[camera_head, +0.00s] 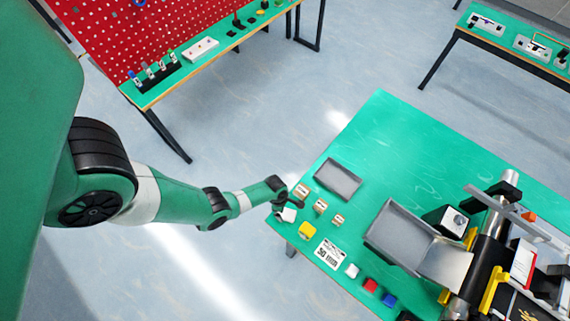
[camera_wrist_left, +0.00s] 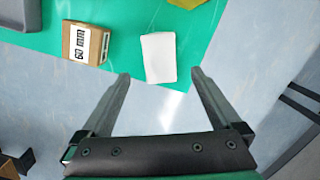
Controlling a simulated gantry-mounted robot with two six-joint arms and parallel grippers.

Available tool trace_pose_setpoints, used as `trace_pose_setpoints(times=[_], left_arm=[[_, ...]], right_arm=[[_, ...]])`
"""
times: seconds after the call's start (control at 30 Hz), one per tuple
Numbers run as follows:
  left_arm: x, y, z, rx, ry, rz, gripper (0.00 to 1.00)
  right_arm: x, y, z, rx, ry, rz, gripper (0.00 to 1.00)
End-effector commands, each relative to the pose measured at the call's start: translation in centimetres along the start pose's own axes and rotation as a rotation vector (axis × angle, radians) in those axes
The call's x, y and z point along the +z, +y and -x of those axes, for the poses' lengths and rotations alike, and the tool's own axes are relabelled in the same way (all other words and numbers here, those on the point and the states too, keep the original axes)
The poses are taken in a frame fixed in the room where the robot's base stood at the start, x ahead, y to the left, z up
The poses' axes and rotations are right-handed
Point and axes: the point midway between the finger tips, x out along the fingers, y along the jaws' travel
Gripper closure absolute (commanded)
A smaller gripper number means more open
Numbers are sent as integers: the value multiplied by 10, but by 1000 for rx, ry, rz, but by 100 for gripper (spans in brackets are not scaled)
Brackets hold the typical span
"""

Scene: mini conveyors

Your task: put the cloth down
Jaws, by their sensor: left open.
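The white folded cloth (camera_head: 288,215) lies flat at the left edge of the green table in the head view. It also shows in the left wrist view (camera_wrist_left: 158,57), just beyond my fingertips. My left gripper (camera_head: 291,203) is at the table's left edge beside the cloth. In the left wrist view, its two fingers (camera_wrist_left: 161,73) are spread apart with nothing between them but table edge and floor. The cloth appears apart from both fingers. My right gripper is not in view.
A cardboard box (camera_wrist_left: 85,44) with a printed label stands close left of the cloth. Other small boxes (camera_head: 320,206), a yellow block (camera_head: 306,230), a grey tray (camera_head: 338,180) and a printed card (camera_head: 330,254) are nearby. The table's far part (camera_head: 400,135) is clear.

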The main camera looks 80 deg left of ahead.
Motion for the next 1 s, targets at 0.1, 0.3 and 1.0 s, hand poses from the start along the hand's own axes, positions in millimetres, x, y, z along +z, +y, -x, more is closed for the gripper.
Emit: trace_pose_setpoints(times=[0.1, 0.3, 1.0], left_arm=[[1, 0, 36, 0, 0, 1, 2], [0, 0, 52, 0, 0, 1, 2], [129, 110, 143, 334, -169, -449, 2]], right_arm=[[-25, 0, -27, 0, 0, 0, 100], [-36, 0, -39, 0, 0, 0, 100], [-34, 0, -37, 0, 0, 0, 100]])
